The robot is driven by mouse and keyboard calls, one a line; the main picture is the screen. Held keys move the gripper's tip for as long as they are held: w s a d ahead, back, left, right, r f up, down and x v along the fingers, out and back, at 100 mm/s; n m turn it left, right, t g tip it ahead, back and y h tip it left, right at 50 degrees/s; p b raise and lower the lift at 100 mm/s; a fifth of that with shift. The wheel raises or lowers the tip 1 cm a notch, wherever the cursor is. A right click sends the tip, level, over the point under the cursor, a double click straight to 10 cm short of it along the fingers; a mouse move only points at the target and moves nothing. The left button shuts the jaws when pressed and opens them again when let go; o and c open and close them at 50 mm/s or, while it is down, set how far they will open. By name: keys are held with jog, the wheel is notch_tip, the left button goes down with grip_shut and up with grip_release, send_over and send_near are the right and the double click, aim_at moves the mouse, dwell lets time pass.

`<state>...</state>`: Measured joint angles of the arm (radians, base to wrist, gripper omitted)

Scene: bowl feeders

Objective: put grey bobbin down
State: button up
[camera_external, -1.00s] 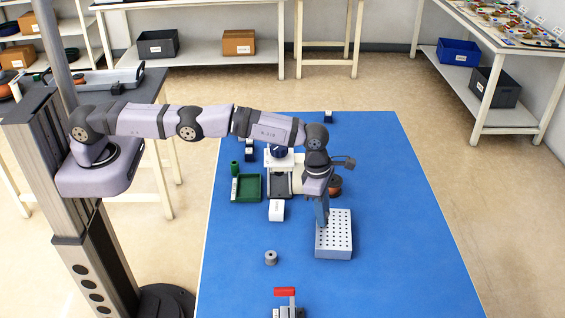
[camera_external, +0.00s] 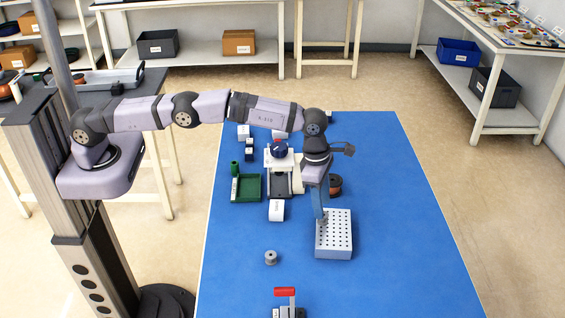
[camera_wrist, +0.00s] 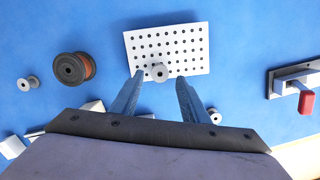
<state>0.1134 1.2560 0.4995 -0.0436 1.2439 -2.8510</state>
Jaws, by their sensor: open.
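A small grey bobbin (camera_wrist: 157,72) stands on the near edge of the white perforated plate (camera_wrist: 190,45) in the wrist view. It lies between the tips of my gripper (camera_wrist: 158,76), with a gap to each finger, so the open jaws do not hold it. In the external view my gripper (camera_external: 321,212) is over the left edge of the plate (camera_external: 337,240), and the bobbin there is hard to make out. A second grey bobbin (camera_external: 271,257) stands on the blue table, left of the plate; it also shows in the wrist view (camera_wrist: 215,117).
A dark spool with orange-brown winding (camera_wrist: 72,68) stands beside the plate, with another small bobbin (camera_wrist: 28,82) beyond it. A red-handled clamp (camera_external: 286,300) is at the near edge. A green tray (camera_external: 246,188) lies left. The table's right side is clear.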

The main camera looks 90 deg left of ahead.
notch_tip(320, 180, up, 8)
jog(key=s, duration=0.1)
jog(key=shift+a, duration=0.25)
jog(key=s+a+r+m, duration=0.1)
jog(key=s+a+m, duration=0.1)
jog(key=s+m, duration=0.55)
jog(key=s+a+r+m, duration=0.1)
jog(key=s+a+m, duration=0.2)
jog(key=s+m, duration=0.5)
jog(key=s+a+f+m, duration=0.1)
jog(key=s+f+m, duration=0.1)
jog(key=s+m, duration=0.6)
jog(key=s+a+f+m+g, duration=0.1)
jog(key=s+f+m, duration=0.2)
jog(key=s+m, duration=0.5)
jog(key=s, duration=0.8)
jog(key=shift+s+a+f+g+y, duration=0.15)
jog(key=shift+a+f+g+y, duration=0.15)
jog(key=shift+a+y, duration=0.1)
jog(key=shift+o, duration=0.7)
